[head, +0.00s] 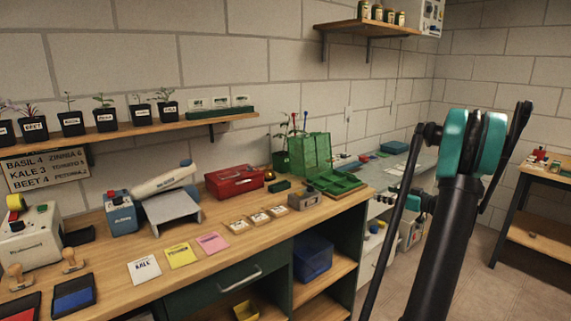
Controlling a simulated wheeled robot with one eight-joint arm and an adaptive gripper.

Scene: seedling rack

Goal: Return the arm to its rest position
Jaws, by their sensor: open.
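My arm rises on the right side of the head view, with a thick black link and a teal joint at its top. My gripper (383,197) shows small and dark left of the thick link, partly covered by a thin black link of my arm. It is open, and I see nothing held in it. It appears in front of the area beyond the right end of the wooden workbench (215,262); its exact distance from the bench is hard to tell.
The bench carries a red toolbox (234,181), a green open seed tray (330,183), a grey stand (172,211) and several cards. A shelf (150,135) of potted seedlings hangs above. Another table (545,182) stands at the far right. Floor (480,275) shows between them.

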